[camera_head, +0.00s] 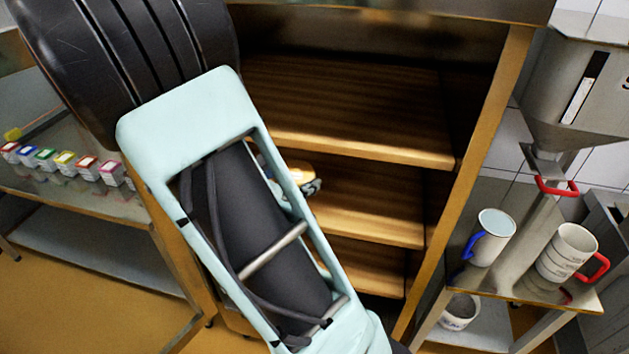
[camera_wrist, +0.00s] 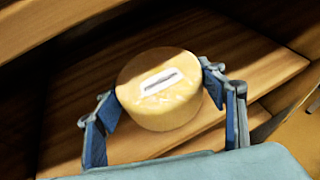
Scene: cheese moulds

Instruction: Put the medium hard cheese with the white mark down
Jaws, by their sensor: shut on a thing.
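The cheese (camera_wrist: 160,100) is a yellow round wheel with a white mark on its top, in the middle of the wrist view. It is upright. My gripper (camera_wrist: 165,108) has its blue fingers on either side of the cheese and is shut on it. The cheese is over a wooden shelf board (camera_wrist: 75,103); I cannot tell whether it touches the board. In the head view, my arm hides most of the gripper and cheese; a small yellow part of the cheese (camera_head: 300,173) shows beside the arm at the middle shelf level (camera_head: 380,213).
The wooden rack has an upper shelf (camera_head: 350,135) and a lower shelf (camera_head: 365,268), both with bare room. At left, several coloured small boxes (camera_head: 65,163) line a metal table.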

